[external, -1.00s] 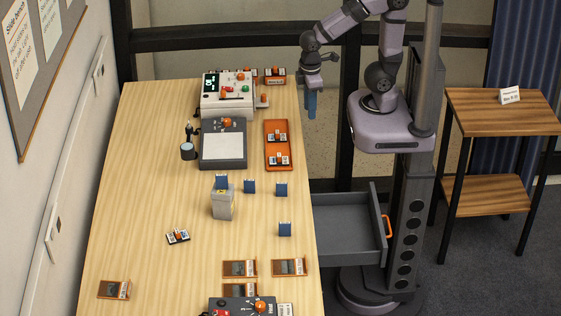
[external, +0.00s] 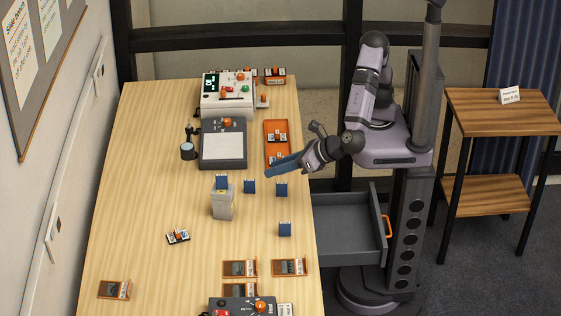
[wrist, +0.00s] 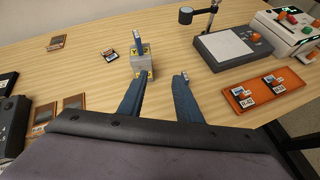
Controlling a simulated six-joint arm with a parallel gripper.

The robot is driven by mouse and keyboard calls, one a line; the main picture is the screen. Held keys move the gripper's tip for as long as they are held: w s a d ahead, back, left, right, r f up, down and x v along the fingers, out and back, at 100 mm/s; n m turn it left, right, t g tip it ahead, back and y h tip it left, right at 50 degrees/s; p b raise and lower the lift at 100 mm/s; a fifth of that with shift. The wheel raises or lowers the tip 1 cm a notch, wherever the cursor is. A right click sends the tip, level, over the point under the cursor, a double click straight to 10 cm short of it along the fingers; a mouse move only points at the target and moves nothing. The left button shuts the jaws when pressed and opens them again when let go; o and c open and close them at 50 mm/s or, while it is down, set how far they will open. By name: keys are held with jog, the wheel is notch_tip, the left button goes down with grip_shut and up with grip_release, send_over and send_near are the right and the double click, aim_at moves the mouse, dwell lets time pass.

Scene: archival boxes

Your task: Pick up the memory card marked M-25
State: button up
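My gripper (external: 268,172) is above the table's right side, near the orange tray. In the wrist view my gripper (wrist: 160,77) is open, with nothing visible between its fingers. The other blue pieces are not visible there.
An orange tray (external: 267,160), a dark pad device (external: 223,159) and a white control unit (external: 228,110) stand at the back. Brown slides (external: 289,267) and a dark unit (external: 243,304) are in front. An open grey drawer (external: 347,245) is beside the table. The table's left side is mostly clear.

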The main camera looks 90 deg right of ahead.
jog(key=s+a+n+t+y, duration=0.25)
jog(key=s+a+n, duration=0.2)
jog(key=a, duration=0.55)
send_near(273, 235)
jog(key=shift+n+y, duration=0.35)
jog(key=shift+n, duration=0.1)
jog(key=w+r, duration=0.2)
jog(key=r, duration=0.1)
jog(key=shift+w+a+r+b, duration=0.1)
jog(key=shift+w+b, duration=0.15)
jog(key=shift+b, duration=0.15)
jog(key=shift+f, duration=0.35)
jog(key=shift+d+p+x, duration=0.2)
jog(key=shift+p+x, duration=0.35)
jog(key=shift+x, duration=1.05)
jog(key=shift+d+p+x, duration=0.2)
jog(key=shift+p+x, duration=0.3)
jog(key=shift+x, duration=1.05)
jog(key=shift+w+f, duration=0.15)
jog(key=shift+w, duration=0.35)
grip_shut()
